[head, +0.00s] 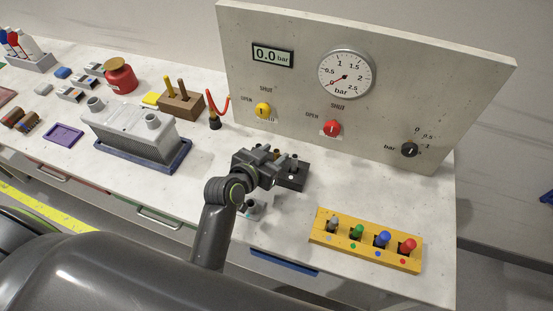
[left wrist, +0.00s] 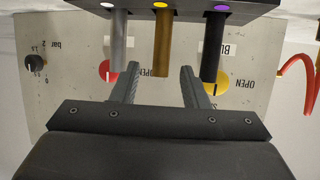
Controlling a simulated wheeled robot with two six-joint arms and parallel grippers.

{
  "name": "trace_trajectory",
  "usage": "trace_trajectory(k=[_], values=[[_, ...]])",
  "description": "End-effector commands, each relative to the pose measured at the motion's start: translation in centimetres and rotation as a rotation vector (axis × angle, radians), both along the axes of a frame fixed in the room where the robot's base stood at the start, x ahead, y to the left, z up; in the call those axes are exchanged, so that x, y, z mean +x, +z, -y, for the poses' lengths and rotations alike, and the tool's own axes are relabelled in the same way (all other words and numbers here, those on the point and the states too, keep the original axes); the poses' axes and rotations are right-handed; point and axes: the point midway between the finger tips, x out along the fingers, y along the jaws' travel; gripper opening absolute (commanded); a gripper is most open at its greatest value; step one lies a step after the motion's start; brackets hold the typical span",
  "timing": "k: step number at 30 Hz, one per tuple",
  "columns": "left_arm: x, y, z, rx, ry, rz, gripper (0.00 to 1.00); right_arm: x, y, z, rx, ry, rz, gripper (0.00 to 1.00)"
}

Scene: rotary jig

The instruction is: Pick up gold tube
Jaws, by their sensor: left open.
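A dark block (left wrist: 190,8) holds three tubes, and the left wrist view shows them upside down. The gold tube's free end shows between the fingertips, with gaps on both sides. In the head view my left gripper (head: 271,166) is at the dark block (head: 292,176) and hides most of the tubes. My right gripper is not in view.
A grey panel (head: 300,75) with gauge and knobs stands behind. A yellow rack (head: 340,247) with several coloured pegs lies at front right. A finned grey unit (head: 140,130) sits on a blue tray at left. Bare table shows right of the block.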

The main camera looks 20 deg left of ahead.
Motion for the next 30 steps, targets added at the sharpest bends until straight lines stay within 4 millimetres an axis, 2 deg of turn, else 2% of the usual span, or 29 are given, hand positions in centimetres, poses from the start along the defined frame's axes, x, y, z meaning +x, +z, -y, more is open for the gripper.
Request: trace_trajectory(k=[6, 15, 24, 30], values=[[1.7, -0.7, 0.4, 0.002, 0.001, -0.001, 0.41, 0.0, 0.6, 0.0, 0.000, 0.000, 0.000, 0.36], [1.9, -0.9, 0.5, 0.000, 0.001, 0.000, 0.41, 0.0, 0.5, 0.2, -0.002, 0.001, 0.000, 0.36], [1.9, -0.9, 0.5, 0.000, 0.001, 0.000, 0.01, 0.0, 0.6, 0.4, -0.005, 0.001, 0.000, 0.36], [1.9, -0.8, 0.5, 0.000, 0.001, 0.000, 0.00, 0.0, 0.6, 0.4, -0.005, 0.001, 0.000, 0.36]])
